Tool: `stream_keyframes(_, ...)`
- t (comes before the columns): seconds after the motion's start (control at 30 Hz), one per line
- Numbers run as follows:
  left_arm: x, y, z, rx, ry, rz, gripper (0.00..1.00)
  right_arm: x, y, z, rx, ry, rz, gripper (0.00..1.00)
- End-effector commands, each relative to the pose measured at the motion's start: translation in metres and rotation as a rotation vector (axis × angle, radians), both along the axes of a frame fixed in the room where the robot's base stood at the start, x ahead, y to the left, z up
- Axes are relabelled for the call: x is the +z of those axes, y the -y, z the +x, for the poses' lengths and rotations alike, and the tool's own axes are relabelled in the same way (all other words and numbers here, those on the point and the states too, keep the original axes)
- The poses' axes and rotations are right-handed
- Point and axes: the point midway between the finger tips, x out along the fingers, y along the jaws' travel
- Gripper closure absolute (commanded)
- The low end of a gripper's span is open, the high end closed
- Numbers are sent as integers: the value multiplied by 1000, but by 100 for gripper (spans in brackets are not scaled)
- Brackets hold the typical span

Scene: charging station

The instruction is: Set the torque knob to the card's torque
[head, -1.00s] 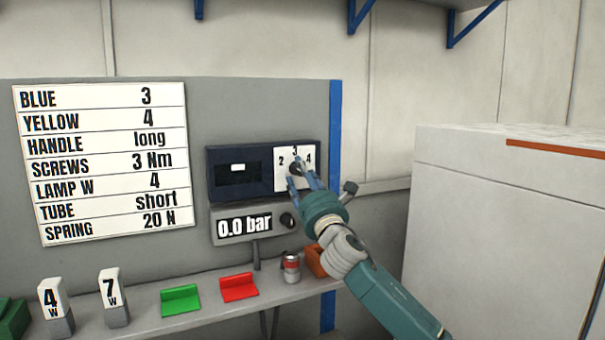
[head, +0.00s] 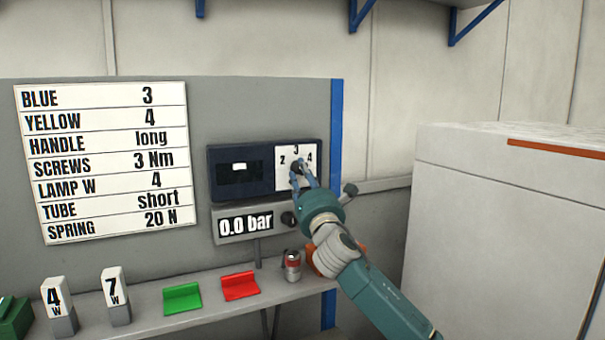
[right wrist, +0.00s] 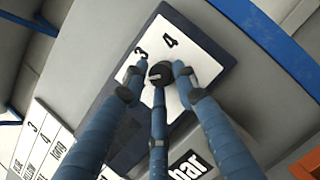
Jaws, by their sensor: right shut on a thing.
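The torque knob (head: 297,168) is a small dark knob on a white dial plate (head: 283,182) marked 2, 3 and 4. My right gripper (head: 300,170) is shut on it, with its blue fingers around the knob. The right wrist view shows the dark knob (right wrist: 161,72) between the fingertips, with the 3 and 4 beside it. Fingers cover part of the dial, and I cannot tell which number the knob points to. The card (head: 107,163) on the grey panel reads "SCREWS 3 Nm". My left gripper is not in view.
A pressure display (head: 246,225) reading 0.0 bar sits below the dial, with its own dark knob. The shelf (head: 200,312) below holds lamp blocks marked 4 and 7, green and red holders, and a can (head: 292,265). A white cabinet (head: 490,220) stands at the right.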

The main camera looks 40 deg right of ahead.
Motion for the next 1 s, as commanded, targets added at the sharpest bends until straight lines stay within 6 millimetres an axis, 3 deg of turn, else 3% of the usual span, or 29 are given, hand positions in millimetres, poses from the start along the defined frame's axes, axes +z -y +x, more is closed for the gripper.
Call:
stream_keyframes(0.6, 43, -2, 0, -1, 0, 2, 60, 3, -4, 3, -2, 163, 544, 98)
stream_keyframes(1.0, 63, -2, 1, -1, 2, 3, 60, 1, -5, 3, -3, 235, 782, 98)
